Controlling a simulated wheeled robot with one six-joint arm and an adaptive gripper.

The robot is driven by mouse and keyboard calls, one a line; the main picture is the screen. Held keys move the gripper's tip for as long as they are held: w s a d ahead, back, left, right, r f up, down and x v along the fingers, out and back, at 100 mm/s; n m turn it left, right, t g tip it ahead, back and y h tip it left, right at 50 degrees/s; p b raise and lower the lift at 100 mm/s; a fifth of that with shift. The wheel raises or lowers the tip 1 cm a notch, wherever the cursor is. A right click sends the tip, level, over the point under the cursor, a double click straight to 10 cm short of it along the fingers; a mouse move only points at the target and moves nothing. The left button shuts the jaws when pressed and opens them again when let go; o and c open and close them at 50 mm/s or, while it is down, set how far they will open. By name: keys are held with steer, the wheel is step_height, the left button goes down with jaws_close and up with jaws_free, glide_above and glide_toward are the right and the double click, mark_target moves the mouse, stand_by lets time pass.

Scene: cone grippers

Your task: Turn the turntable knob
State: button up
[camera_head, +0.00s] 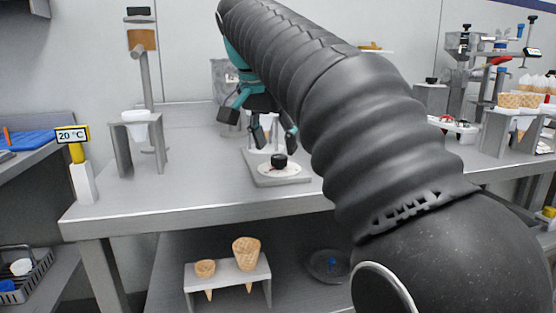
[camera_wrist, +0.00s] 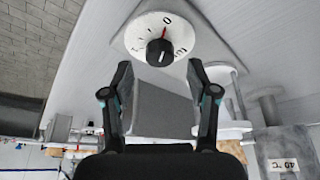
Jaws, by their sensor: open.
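The turntable knob (camera_head: 278,160) is black and stands on a round white dial on a light grey base plate (camera_head: 268,183) on the counter. In the wrist view the knob (camera_wrist: 159,52) sits on the white dial (camera_wrist: 184,33), which has numbers, tick marks and a red line near the 0. My gripper (camera_head: 275,138) is above and slightly behind the knob in the head view. In the wrist view my gripper (camera_wrist: 159,75) has its two fingers spread apart, with nothing between the tips; the knob appears beyond them, apart from both.
A white funnel in a grey stand (camera_head: 136,134) and a 20 °C display (camera_head: 72,135) are at the left. Cones stand in a rack (camera_head: 228,277) on the lower shelf. Bottles and equipment fill the right.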

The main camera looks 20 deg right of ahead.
mark_target(279, 162)
steer(key=shift+x, duration=1.45)
jaws_close()
